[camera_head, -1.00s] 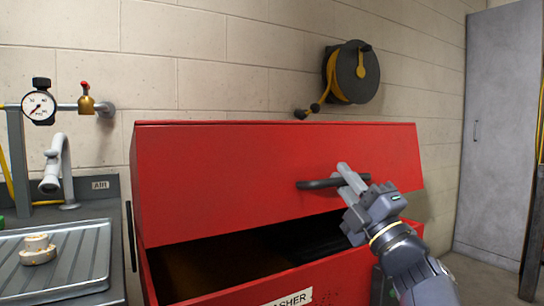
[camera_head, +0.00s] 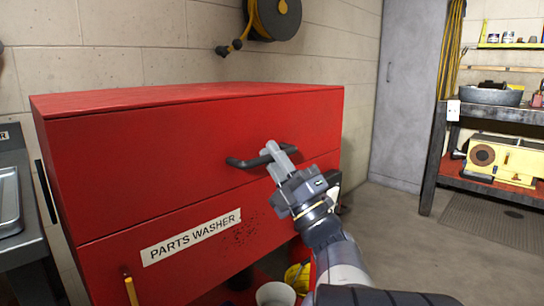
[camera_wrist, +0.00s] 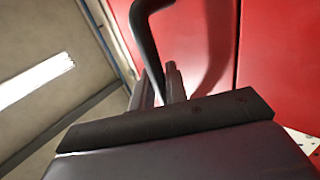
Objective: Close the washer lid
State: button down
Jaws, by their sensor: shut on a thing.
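The red parts washer (camera_head: 120,250) stands in the middle left of the head view, with a white "PARTS WASHER" label on its front. Its red lid (camera_head: 140,140) lies down on the body, with only a thin seam between them. The dark bar handle (camera_head: 245,162) is on the lid's front face. My gripper (camera_head: 277,155) is shut on the handle near its right end. In the wrist view the handle (camera_wrist: 146,45) runs up from between the fingers, beside the red front. The inside of the washer is hidden.
A metal sink counter (camera_head: 12,200) stands close at the left. A hose reel (camera_head: 272,15) hangs on the wall behind. A grey cabinet (camera_head: 405,95) and a workbench (camera_head: 485,110) are at the right. A bucket (camera_head: 275,293) sits below the washer. Floor at the right is open.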

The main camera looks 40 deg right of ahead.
jog(key=c, duration=1.7)
grip_release()
jog(key=shift+w+f+h, duration=0.15)
jog(key=shift+f+h, duration=0.15)
jog(key=shift+f, duration=0.3)
jog(key=shift+o, duration=1.1)
jog(key=shift+r, duration=0.15)
jog(key=v, duration=1.1)
jog(key=shift+p, duration=0.3)
jog(key=shift+w+r, duration=0.1)
jog(key=shift+r, duration=0.05)
jog(key=x, duration=1)
jog(key=shift+w+r, duration=0.1)
jog(key=shift+r, duration=0.15)
jog(key=shift+w+r, duration=0.1)
jog(key=shift+r, duration=0.3)
